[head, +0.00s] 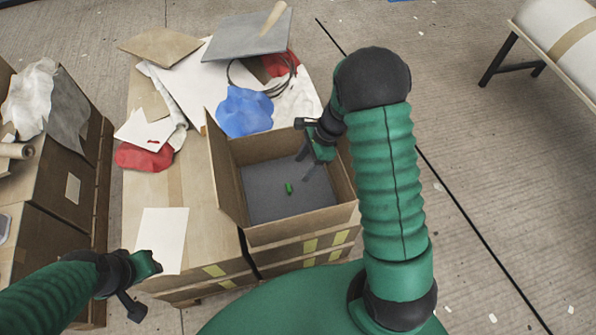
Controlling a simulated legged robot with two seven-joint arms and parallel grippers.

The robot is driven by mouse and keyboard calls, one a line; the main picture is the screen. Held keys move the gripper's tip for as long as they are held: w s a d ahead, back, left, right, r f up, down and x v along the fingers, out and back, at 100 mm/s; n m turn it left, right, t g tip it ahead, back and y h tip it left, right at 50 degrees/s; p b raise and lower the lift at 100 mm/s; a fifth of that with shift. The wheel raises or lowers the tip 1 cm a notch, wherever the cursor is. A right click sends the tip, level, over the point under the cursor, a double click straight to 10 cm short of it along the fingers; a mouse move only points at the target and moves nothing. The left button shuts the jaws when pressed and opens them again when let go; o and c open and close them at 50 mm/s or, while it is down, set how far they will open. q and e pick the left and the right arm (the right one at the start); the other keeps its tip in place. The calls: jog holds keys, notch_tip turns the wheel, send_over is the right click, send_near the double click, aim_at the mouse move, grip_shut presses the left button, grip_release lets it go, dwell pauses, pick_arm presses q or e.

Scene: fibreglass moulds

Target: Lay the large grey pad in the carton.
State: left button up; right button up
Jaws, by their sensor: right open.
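The open carton (232,190) stands in the middle of the head view with its flaps up. A large flat grey pad (265,200) covers most of its floor, with a small green piece (289,188) on it. My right gripper (303,168) reaches down into the carton from its right side, open, with nothing between its fingers; whether a fingertip touches the pad I cannot tell. My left gripper (152,264) hangs at the lower left beside a white sheet, away from the carton; its fingers are too small to read.
A grey board (245,36) with a wooden roller (273,18) lies behind the carton. Blue cloth (244,111), red cloth (143,157) and a white sheet (162,238) lie around it. More boxes (50,190) stand at left.

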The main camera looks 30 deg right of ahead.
jog(key=s+a+r+n+h, duration=0.2)
jog(key=s+a+r+n, duration=0.1)
jog(key=n, duration=0.7)
jog(key=s+a+r+n+t+h, duration=0.1)
jog(key=s+a+r+n, duration=0.3)
jog(key=n, duration=0.7)
jog(key=s+r+h, duration=0.1)
jog(key=s+r, duration=0.1)
jog(key=s, duration=0.2)
jog(key=shift+s+a+r+t, duration=0.25)
jog(key=shift+a+r+t, duration=0.05)
jog(key=shift+a, duration=0.1)
